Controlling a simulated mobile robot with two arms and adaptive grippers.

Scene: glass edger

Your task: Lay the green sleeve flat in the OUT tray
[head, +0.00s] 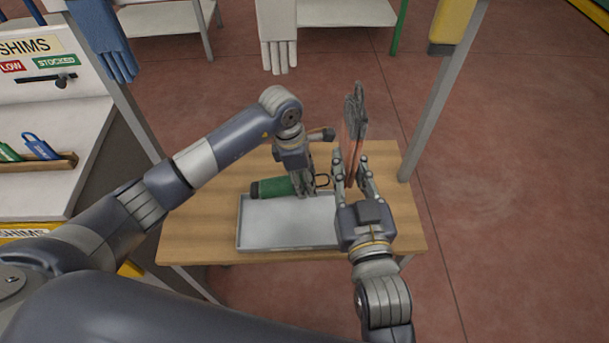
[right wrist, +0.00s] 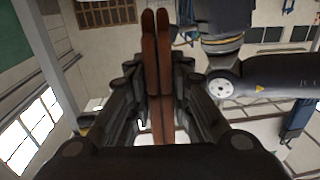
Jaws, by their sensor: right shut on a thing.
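The green sleeve (head: 272,187) lies sideways at the far rim of the grey tray (head: 290,225) in the head view. It has a dark left end and a dark loop at its right end. Whether it touches the tray cannot be told. My left gripper (head: 306,190) points down over the sleeve's right part and hides some of it; whether its fingers grip it is unclear. My right gripper (head: 352,172) is shut on a tool with reddish-brown handles (head: 350,150), held upright right of the tray. The two handles (right wrist: 157,75) also show between the fingers in the right wrist view.
The tray sits on a wooden table (head: 215,225) with bare wood to its left. A grey post (head: 440,95) stands right of the table. A shims bench (head: 60,130) stands at the left. Gloves (head: 278,35) hang beyond the table.

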